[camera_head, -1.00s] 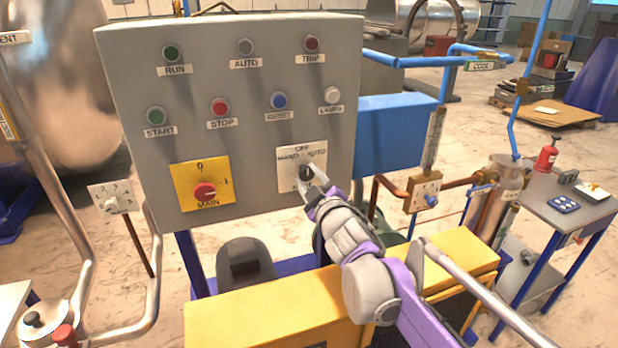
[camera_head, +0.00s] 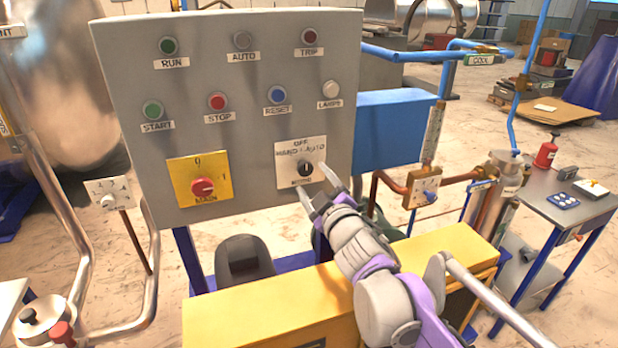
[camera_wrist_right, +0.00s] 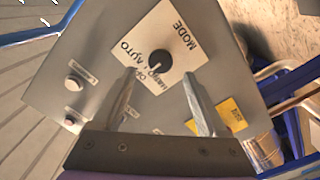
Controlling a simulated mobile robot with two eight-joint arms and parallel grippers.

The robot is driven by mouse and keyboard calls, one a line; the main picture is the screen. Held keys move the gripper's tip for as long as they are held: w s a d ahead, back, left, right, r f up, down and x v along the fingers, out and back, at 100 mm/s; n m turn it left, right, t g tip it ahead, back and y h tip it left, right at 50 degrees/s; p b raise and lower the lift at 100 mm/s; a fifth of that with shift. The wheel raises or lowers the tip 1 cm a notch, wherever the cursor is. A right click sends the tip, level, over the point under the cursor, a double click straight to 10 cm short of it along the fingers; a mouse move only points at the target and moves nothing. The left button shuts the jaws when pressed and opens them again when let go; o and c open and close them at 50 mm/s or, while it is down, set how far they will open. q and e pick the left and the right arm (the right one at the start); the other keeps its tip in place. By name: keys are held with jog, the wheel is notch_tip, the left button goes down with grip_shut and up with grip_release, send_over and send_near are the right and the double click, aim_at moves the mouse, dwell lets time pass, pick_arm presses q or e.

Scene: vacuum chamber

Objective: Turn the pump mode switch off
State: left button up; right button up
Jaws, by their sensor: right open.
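The pump mode switch (camera_head: 305,169) is a small black knob on a white plate marked OFF, HAND, AUTO and MODE. The plate sits at the lower right of the grey control panel (camera_head: 240,140). A light mark on the knob looks roughly upright, towards OFF, but it is too small to be sure. The knob also shows in the right wrist view (camera_wrist_right: 159,61), beyond my fingertips. My right gripper (camera_head: 312,178) is open and empty in front of the plate, and its fingers appear apart from the knob. My left gripper is in neither view.
The red MAIN switch (camera_head: 202,187) on its yellow plate is left of the mode switch. Buttons and lamps fill the panel above. A yellow box (camera_head: 250,310) stands below, and a blue box (camera_head: 395,130) and pipes are at the right.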

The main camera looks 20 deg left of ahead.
jog(key=v, duration=0.6)
jog(key=shift+s+d+b, duration=0.2)
jog(key=shift+s+b, duration=0.1)
jog(key=shift+b, duration=0.15)
jog(key=s+d+f+m+g+h, duration=0.15)
jog(key=d+f+m+h, duration=0.35)
jog(key=d, duration=0.5)
jog(key=s+d+f+m+h, duration=0.3)
jog(key=d+f+m+h, duration=0.1)
jog(key=d+f, duration=0.45)
jog(key=s+d+f+m+g, duration=0.3)
jog(key=s+d+f+g, duration=0.1)
jog(key=s+f, duration=0.4)
jog(key=s+d+f+m+g+h, duration=0.1)
jog(key=s+d+f+m+g, duration=0.2)
jog(key=s+f, duration=0.6)
jog(key=s+d+g, duration=0.1)
jog(key=s+d, duration=0.1)
jog(key=s, duration=0.1)
jog(key=shift+s+d+f+m, duration=0.25)
jog(key=shift+s+d+m, duration=0.05)
jog(key=shift+m, duration=0.1)
